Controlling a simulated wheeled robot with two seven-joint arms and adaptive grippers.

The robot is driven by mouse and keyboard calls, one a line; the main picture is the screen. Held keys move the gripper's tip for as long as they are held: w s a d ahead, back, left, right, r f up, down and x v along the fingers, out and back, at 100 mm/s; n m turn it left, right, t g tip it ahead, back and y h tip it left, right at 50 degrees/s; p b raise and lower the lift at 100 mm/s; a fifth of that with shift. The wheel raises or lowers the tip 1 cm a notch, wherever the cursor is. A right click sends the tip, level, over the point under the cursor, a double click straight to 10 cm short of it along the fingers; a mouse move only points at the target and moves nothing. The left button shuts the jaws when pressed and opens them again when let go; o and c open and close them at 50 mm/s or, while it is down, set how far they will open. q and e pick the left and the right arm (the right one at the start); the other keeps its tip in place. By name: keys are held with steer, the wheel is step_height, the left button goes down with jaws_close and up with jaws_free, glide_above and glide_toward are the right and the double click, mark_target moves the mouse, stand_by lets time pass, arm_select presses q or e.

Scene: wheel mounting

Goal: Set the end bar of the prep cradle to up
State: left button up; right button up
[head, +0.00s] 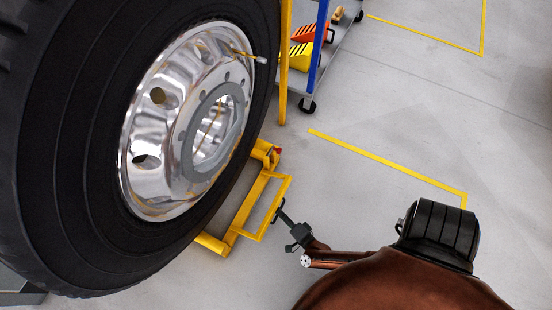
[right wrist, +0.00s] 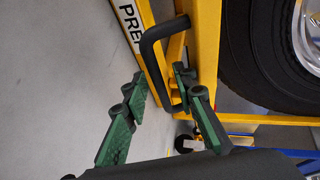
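The yellow prep cradle (head: 213,243) stands on the floor under a large wheel (head: 60,150). Its end bar (head: 276,208) is a thin yellow frame on the cradle's near right side; how far it is tilted is hard to tell. A black handle (right wrist: 151,42) is fixed to yellow metal next to a "PREP" label (right wrist: 131,18). My right gripper (head: 284,214) is at this bar. In the right wrist view, its green fingers (right wrist: 160,82) are apart, with the handle's lower end between them, nearer the right finger. Contact is unclear. My left gripper is out of view.
A yellow post (head: 284,65) rises behind the cradle. A cart with a blue post (head: 320,40) and yellow and orange items stands at the back. Yellow lines (head: 385,163) mark the grey floor, which is clear to the right.

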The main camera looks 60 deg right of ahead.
steer(key=shift+w, duration=0.1)
steer(key=shift+c, duration=0.2)
jaws_close()
stand_by(0.5)
